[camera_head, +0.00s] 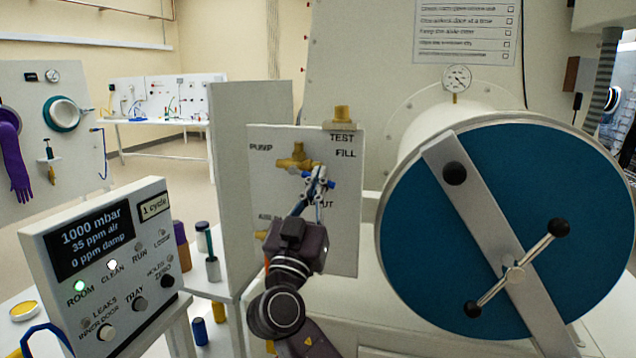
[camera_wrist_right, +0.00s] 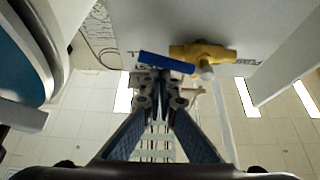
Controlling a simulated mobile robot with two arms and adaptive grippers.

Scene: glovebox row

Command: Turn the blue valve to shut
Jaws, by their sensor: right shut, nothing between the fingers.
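The blue valve has a brass body (camera_head: 298,158) on the white panel, between the PUMP and FILL labels. Its blue lever (camera_head: 331,185) points to the right, partly hidden behind my fingers. In the right wrist view the blue lever (camera_wrist_right: 166,62) lies nearly level and slightly tilted, with the brass body (camera_wrist_right: 203,53) at its right. My right gripper (camera_head: 318,178) is at the lever, its fingers shut with nothing between them. In the right wrist view the fingertips (camera_wrist_right: 158,78) are just below the lever; I cannot tell if they touch it. My left gripper is not in view.
A large round blue door (camera_head: 420,255) with a crossbar and handle (camera_head: 515,272) stands close on the right. A display box (camera_head: 150,235) reading 1000 mbar stands at the left. Small bottles (camera_head: 212,268) stand left of the panel.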

